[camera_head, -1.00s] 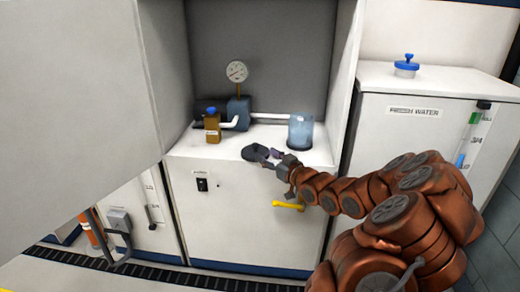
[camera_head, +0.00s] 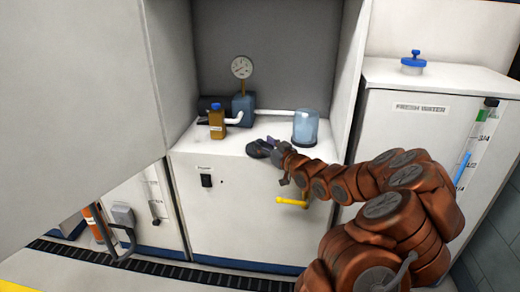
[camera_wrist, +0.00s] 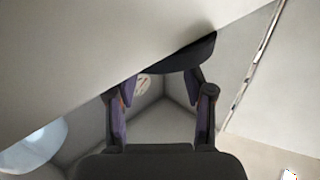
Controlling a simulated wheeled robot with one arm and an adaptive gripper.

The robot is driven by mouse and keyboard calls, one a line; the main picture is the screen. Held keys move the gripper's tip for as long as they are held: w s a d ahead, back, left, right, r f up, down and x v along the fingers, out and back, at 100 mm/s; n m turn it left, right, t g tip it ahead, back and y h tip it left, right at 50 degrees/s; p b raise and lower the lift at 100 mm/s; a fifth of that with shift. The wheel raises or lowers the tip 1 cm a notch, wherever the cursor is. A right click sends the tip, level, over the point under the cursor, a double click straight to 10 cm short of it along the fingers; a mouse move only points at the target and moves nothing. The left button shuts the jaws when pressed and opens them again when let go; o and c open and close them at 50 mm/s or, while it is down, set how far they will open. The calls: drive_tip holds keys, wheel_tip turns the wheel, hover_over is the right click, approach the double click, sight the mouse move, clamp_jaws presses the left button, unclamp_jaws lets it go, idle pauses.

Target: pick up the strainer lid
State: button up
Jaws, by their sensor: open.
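The strainer lid (camera_head: 257,149) is a dark, low, round piece on the white cabinet top, near its front edge. In the wrist view the lid (camera_wrist: 182,54) is a dark curved shape just beyond my fingertips. My gripper (camera_head: 272,146) is at the lid's right side in the head view, very close to it. In the wrist view my gripper (camera_wrist: 163,88) has its two purple-padded fingers apart, with nothing held between them. I cannot tell whether a fingertip touches the lid. The gripper hides part of the lid's right side in the head view.
A clear blue cylinder (camera_head: 305,128) stands behind and right of the gripper. A brown bottle (camera_head: 217,122), a pump (camera_head: 242,110) and a gauge (camera_head: 242,67) stand at the back left. A yellow handle (camera_head: 291,201) projects from the cabinet front below my arm.

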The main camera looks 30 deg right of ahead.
drive_tip(key=shift+w+a+r, duration=0.1)
drive_tip(key=shift+w+a, duration=0.05)
drive_tip(key=shift+w, duration=1.2)
clamp_jaws()
